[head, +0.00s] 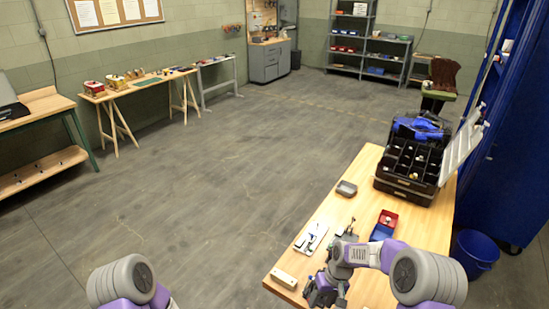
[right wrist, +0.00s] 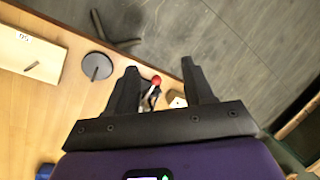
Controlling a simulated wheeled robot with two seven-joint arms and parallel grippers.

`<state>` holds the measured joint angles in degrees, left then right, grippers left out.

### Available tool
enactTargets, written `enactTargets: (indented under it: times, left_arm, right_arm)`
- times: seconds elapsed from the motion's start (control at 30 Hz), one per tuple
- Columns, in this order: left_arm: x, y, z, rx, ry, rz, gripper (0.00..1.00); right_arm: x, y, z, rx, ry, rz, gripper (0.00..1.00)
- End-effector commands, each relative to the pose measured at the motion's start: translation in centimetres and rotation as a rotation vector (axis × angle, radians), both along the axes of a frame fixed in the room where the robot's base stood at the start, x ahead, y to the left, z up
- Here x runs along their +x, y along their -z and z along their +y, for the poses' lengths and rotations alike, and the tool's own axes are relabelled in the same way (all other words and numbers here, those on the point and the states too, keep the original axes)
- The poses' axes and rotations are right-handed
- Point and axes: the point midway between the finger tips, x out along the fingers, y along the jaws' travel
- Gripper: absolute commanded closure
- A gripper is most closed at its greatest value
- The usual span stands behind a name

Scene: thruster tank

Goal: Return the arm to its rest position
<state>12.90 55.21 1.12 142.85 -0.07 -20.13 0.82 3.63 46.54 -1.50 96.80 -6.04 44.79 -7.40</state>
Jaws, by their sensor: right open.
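My right arm reaches over the wooden table (head: 335,215) in the head view. My right gripper (head: 325,291) is low over the table's near end, partly hidden by its own wrist. In the right wrist view the right gripper (right wrist: 161,85) has its two black fingers apart. A small red-tipped item (right wrist: 156,80) and a pale piece (right wrist: 178,101) show between the fingers, beyond them; I cannot tell how far below they lie. Nothing is visibly gripped. Of my left arm only the shoulder shows at the bottom left; the left gripper is out of view.
A cream block (head: 284,278), a white plate with tools (head: 310,238), a red bin (head: 388,217) and a grey tray (head: 346,188) lie on the table. A black organizer (head: 405,190) stands at its far end. A blue bucket (head: 476,250) stands right. The floor left is clear.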

Motion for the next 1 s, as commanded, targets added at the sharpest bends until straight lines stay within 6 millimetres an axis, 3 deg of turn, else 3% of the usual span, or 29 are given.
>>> enactTargets:
  times: [0.03, 0.27, 0.53, 0.73, 1.0]
  left_arm:
    - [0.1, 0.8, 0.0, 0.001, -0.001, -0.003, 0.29]
    - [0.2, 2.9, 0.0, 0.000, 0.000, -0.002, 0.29]
    - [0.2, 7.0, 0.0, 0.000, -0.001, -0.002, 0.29]
    - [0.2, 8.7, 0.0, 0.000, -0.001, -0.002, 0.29]
    - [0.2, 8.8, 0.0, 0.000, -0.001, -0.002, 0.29]
  right_arm:
    - [-0.8, 1.9, 0.3, 0.006, 0.013, 0.004, 0.48]
    - [-4.8, 8.5, 2.0, 0.039, 0.094, -0.011, 0.48]
    - [-14.0, 17.7, 4.4, 0.074, 0.270, -0.034, 0.48]
    - [-18.9, 19.9, 5.1, 0.077, 0.372, -0.054, 0.48]
    - [-20.1, 20.0, 5.1, 0.076, 0.400, -0.066, 0.48]
